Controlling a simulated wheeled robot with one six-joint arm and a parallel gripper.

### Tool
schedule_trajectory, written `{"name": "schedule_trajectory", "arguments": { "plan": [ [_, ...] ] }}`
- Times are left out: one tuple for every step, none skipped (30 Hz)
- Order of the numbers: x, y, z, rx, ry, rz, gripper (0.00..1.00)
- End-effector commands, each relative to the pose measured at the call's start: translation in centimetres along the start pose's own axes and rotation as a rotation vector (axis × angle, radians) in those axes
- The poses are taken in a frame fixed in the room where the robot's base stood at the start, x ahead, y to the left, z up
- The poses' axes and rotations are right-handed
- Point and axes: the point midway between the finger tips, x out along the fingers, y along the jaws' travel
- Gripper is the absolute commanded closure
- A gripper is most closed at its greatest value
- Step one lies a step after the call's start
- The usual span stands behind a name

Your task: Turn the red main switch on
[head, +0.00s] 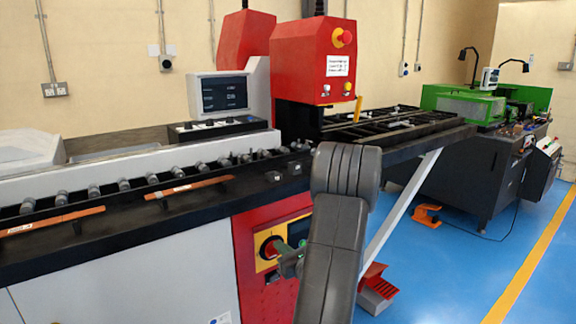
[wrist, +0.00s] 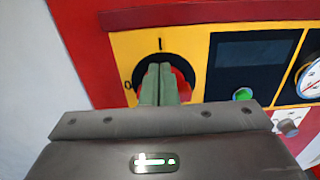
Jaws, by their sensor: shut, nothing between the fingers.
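The red main switch (head: 268,247) sits on a yellow plate on the red front of the bender. In the wrist view the red knob (wrist: 183,84) shows to the right of my fingers, inside a dark round surround. An "I" mark is above it and an "O" mark is to its left. My gripper (wrist: 158,70) is shut, with its greenish fingers upright in front of the knob and hiding much of it. In the head view my gripper (head: 283,253) is at the switch's right side. I cannot tell whether the fingers touch the knob, or which way it points.
Right of the switch are a dark display (wrist: 247,60), a green button (wrist: 242,94), a gauge (wrist: 311,80) and a grey knob (wrist: 289,127). A red ledge (wrist: 200,13) runs above the panel. A red emergency stop (head: 346,37) is on the upper housing.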

Motion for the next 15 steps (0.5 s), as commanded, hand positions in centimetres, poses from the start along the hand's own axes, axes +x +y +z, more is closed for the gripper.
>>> {"name": "schedule_trajectory", "arguments": {
  "plan": [
    [0.0,-0.2,-0.1,-0.001,0.0,0.0,1.0],
    [0.0,-0.3,-0.1,-0.002,0.0,0.0,1.0],
    [0.0,-0.4,-0.1,-0.002,0.0,0.0,1.0],
    [0.0,-0.5,-0.1,-0.002,0.0,0.0,1.0],
    [0.0,-0.6,-0.1,-0.001,0.0,0.0,1.0],
    [0.0,-0.7,-0.1,-0.001,0.0,0.0,1.0],
    [0.0,-0.8,-0.2,-0.001,0.0,-0.001,1.0],
    [0.0,-0.9,-0.2,-0.001,0.0,-0.001,1.0],
    [0.0,-1.0,-0.2,-0.001,-0.001,-0.001,1.0],
    [0.0,-1.1,-0.2,-0.001,-0.001,-0.001,1.0],
    [0.0,-1.2,-0.2,-0.001,-0.001,-0.001,1.0],
    [0.0,-1.3,-0.2,-0.001,-0.001,-0.001,1.0],
    [0.0,-1.3,-0.2,-0.001,-0.001,-0.001,1.0],
    [0.0,-1.4,-0.3,-0.001,-0.001,-0.001,1.0],
    [0.0,-1.4,-0.3,-0.001,-0.001,-0.001,1.0]
  ]
}}
